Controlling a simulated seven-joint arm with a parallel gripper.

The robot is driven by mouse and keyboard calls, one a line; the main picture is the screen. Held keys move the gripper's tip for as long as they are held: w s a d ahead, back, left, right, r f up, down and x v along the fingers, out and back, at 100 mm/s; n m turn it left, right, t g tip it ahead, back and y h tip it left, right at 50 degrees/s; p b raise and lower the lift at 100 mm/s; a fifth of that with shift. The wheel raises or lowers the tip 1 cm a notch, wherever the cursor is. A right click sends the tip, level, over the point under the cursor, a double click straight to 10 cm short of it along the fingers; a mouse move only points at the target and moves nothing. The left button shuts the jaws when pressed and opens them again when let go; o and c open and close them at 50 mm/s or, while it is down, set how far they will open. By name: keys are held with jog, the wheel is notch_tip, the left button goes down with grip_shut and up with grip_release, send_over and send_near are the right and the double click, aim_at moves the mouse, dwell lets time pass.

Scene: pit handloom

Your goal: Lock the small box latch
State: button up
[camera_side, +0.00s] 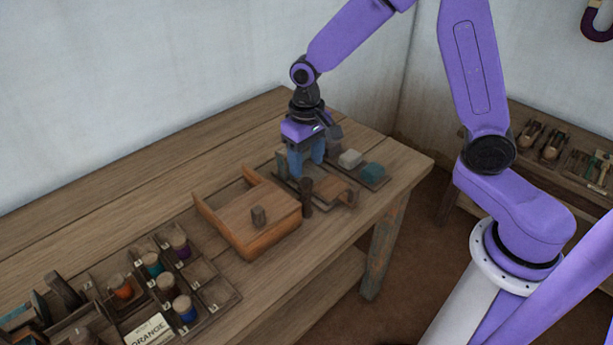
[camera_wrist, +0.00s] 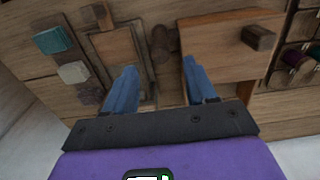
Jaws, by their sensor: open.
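A dark upright peg (camera_side: 306,196) stands between box and panel. I cannot tell which part is the latch. My gripper (camera_side: 306,163) is open and empty, above the bench near the panel; its blue fingers also show apart in the wrist view (camera_wrist: 161,86).
A pale block (camera_side: 349,158) and a teal block (camera_side: 373,172) lie near the bench's right end. A compartment tray (camera_side: 218,292) with several coloured spools is at front left. A wall is behind the bench. Bare bench top lies left of the box.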

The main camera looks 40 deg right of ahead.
aim_at(307, 180)
jog(key=shift+f, duration=2.7)
grip_shut()
